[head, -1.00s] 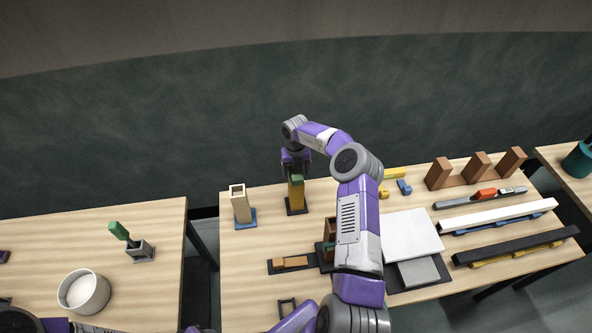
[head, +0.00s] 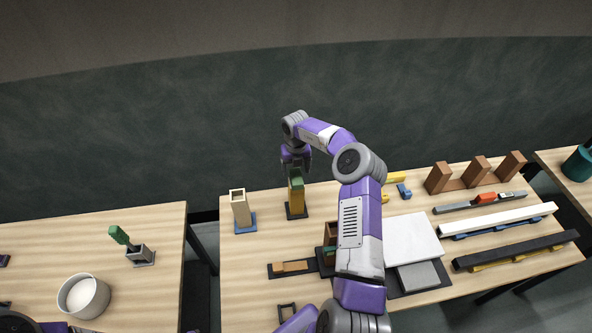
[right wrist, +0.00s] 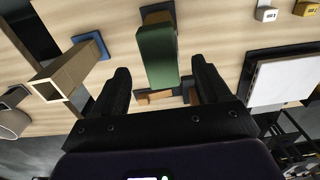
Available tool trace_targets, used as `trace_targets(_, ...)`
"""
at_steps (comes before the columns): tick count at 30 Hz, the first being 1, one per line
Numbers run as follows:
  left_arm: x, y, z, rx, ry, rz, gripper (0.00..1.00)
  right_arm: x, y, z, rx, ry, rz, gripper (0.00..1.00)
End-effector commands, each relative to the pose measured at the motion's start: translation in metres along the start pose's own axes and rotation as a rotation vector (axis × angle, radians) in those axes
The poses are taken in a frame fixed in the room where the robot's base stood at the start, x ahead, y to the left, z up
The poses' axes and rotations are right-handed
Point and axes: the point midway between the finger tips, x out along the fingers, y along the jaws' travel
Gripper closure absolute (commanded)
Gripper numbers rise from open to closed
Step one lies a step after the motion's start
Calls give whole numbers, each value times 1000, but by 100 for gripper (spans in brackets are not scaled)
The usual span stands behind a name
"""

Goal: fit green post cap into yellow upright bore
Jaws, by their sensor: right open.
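The green post cap (head: 296,183) sits on top of the yellow upright (head: 298,201), which stands upright on a dark base (head: 297,214) near the back of the table. My right gripper (head: 296,167) is open just above the cap and points down at it. In the right wrist view the green cap (right wrist: 157,55) shows beyond the two spread fingers, with no finger touching it. It hides most of the yellow upright and the bore, so how deep it sits cannot be seen.
A hollow tan upright (head: 240,210) on a blue base stands left of the yellow one. Brown blocks (head: 475,170), a white slab (head: 411,236) and long bars (head: 498,217) lie to the right. A green-handled tool (head: 119,234) and a white bowl (head: 84,295) are on the left table.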

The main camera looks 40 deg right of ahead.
Motion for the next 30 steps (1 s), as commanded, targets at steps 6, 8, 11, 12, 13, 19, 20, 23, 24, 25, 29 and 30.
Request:
trace_targets(6, 0, 0, 0, 0, 0, 0, 57, -9, 0, 0, 0, -1, 0, 24)
trace_targets(8, 0, 0, 0, 0, 0, 0, 57, -12, 0, 0, 0, -2, 0, 24)
trace_targets(11, 0, 0, 0, 0, 0, 0, 57, -16, 0, 0, 0, -1, 0, 24)
trace_targets(12, 0, 0, 0, 0, 0, 0, 57, -17, 0, 0, 0, -1, 0, 24)
trace_targets(13, 0, 0, 0, 0, 0, 0, 57, -18, 0, 0, 0, -1, 0, 24)
trace_targets(19, 0, 0, 0, 0, 0, 0, 57, -26, 0, 0, 0, -1, 1, 24)
trace_targets(20, 0, 0, 0, 0, 0, 0, 57, -28, 0, 0, 0, -1, 1, 24)
trace_targets(23, 0, 0, 0, 0, 0, 0, 57, -32, 0, 0, 0, -2, 1, 24)
trace_targets(24, 0, 0, 0, 0, 0, 0, 57, -34, 0, 0, 0, -2, 1, 24)
trace_targets(25, 0, 0, 0, 0, 0, 0, 57, -35, 0, 0, 0, -2, 1, 24)
trace_targets(29, 0, 0, 0, 0, 0, 0, 57, -40, 0, 0, 0, -1, 1, 24)
trace_targets(30, 0, 0, 0, 0, 0, 0, 57, -41, 0, 0, 0, -1, 1, 24)
